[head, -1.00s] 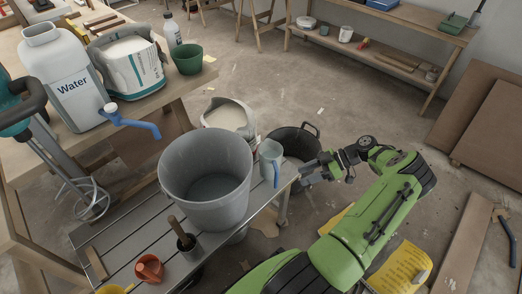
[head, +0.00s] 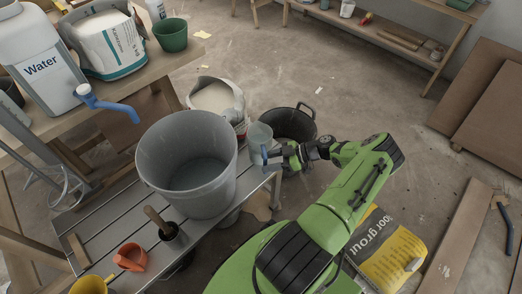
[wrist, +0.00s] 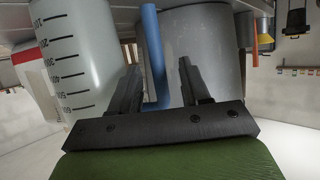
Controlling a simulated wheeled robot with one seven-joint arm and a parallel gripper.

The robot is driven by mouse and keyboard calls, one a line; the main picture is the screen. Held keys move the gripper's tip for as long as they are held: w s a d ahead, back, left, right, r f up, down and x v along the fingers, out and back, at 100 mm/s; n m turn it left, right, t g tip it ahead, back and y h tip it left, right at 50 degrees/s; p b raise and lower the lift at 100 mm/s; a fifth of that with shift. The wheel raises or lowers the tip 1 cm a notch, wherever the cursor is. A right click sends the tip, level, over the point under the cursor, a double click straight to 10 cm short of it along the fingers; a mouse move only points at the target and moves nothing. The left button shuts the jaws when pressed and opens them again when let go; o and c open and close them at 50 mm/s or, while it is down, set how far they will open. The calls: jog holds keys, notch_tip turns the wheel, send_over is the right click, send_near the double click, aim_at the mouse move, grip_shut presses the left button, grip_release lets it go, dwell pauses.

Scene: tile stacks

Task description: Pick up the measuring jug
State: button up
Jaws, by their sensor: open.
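The measuring jug (head: 259,137) is translucent with a blue handle (head: 264,154). It stands at the right end of the slatted bench (head: 108,216), beside the big grey bucket (head: 186,165). My gripper (head: 274,155) is at the handle side of the jug. In the wrist view my gripper (wrist: 158,82) is open, with the upright blue handle (wrist: 153,50) showing between its two fingers. The jug's body, with black scale marks (wrist: 78,60), is to the left of the fingers. I cannot tell whether either finger touches the handle.
The grey bucket (wrist: 197,45) fills the background behind the fingers in the wrist view. A black tub (head: 289,124) and an open sack (head: 217,98) stand on the floor behind the jug. A dark pot with a wooden-handled tool (head: 157,220) and an orange cup (head: 130,257) are on the bench.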

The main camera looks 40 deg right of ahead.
jog(key=x, duration=0.3)
jog(key=shift+w+a+f, duration=0.1)
jog(key=shift+w, duration=0.1)
grip_shut()
